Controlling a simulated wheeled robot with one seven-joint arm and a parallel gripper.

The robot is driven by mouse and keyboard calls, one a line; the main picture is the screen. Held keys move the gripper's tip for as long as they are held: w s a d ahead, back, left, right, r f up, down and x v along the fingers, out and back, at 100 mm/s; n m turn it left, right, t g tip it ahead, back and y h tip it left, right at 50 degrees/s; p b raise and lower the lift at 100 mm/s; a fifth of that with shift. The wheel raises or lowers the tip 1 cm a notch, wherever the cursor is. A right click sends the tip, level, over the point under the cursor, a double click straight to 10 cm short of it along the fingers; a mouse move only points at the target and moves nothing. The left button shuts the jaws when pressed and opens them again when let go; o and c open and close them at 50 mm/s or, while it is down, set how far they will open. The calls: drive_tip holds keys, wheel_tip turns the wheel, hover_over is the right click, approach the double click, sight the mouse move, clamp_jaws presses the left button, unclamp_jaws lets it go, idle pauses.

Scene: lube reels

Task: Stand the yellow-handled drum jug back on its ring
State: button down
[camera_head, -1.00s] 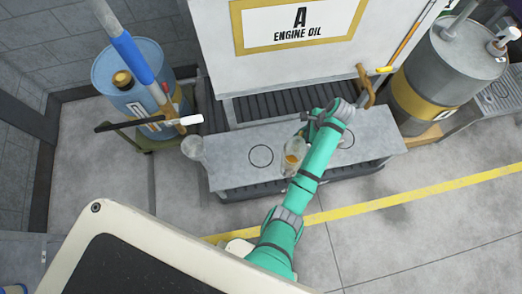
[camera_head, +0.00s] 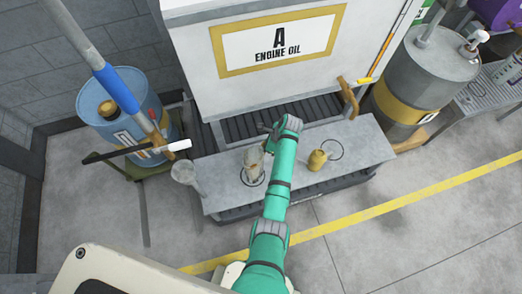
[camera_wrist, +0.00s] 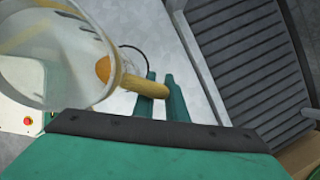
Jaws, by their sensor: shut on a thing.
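The drum jug (camera_head: 254,160) is a clear vessel with a yellow handle. In the head view it is over the left ring (camera_head: 243,180) on the grey bench, roughly upright; whether its base touches the bench I cannot tell. In the wrist view the clear jug (camera_wrist: 50,50) fills the upper left, with its yellow handle (camera_wrist: 143,86) reaching between the teal fingers. My gripper (camera_wrist: 162,84) is shut on that handle. In the head view my gripper (camera_head: 266,142) is beside the jug, partly hidden by my wrist. A dark ring arc (camera_wrist: 135,55) shows beyond the jug.
The grey bench (camera_head: 220,195) also holds a small yellow pot (camera_head: 317,160) near the right ring (camera_head: 336,147). A clear vessel (camera_head: 187,175) stands at the left end. A blue drum (camera_head: 95,105) is left, a grey drum (camera_head: 425,75) right. The cabinet (camera_head: 190,60) rises behind.

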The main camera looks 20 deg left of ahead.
sight(257, 161)
drive_tip(key=shift+w+d+x, duration=0.1)
drive_tip(key=shift+x, duration=0.7)
drive_tip(key=shift+w+d+x, duration=0.15)
drive_tip(key=shift+x, duration=0.6)
drive_tip(key=shift+w+d+x, duration=0.1)
drive_tip(key=shift+x, duration=0.7)
drive_tip(key=shift+f, duration=0.2)
drive_tip(key=c, duration=1.8)
unclamp_jaws()
drive_tip(key=shift+d, duration=0.1)
drive_tip(key=shift+o, duration=0.2)
drive_tip(key=shift+s, duration=0.1)
